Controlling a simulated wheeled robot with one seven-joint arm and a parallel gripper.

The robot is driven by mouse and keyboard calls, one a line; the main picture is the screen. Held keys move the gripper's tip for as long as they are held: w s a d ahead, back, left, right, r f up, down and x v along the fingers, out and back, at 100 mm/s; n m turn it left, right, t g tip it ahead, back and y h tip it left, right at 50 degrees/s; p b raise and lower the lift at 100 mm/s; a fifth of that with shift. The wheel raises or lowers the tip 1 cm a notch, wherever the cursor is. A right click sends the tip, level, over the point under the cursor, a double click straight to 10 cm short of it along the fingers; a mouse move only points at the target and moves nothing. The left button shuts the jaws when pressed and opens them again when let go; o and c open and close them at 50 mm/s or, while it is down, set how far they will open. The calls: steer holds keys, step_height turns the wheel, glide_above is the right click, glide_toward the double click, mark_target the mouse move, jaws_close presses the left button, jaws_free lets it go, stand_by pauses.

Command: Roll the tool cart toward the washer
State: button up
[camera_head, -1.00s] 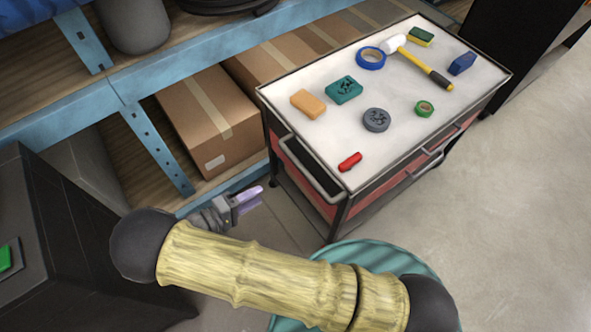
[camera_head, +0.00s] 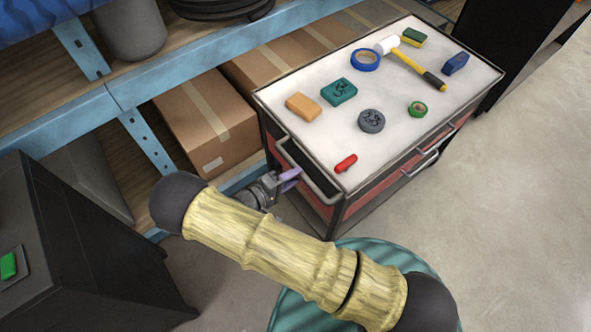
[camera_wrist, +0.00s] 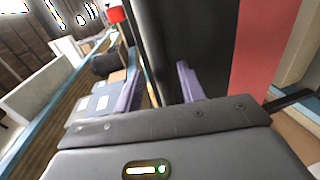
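The tool cart (camera_head: 268,97) has a white top, dark frame and red drawers, and stands in front of the shelving. Its push handle (camera_head: 311,172) is a bar on the near left end. My gripper (camera_head: 291,178), with purple fingers, is at this end, close by the handle and below the top. In the wrist view, the fingers (camera_wrist: 158,85) stand apart, with a dark part of the cart (camera_wrist: 165,40) behind and between them. I cannot tell whether they touch the handle. No washer can be identified for certain.
On the cart top lie a hammer (camera_head: 418,67), tape rolls, sponges and other small items. A blue shelf (camera_head: 150,150) with cardboard boxes (camera_head: 205,120) runs behind. A dark cabinet (camera_head: 90,240) stands left, another black unit (camera_head: 515,50) upper right. The floor on the right (camera_head: 500,210) is clear.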

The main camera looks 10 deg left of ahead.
steer(key=shift+x, duration=1.8)
steer(key=shift+c, duration=0.4)
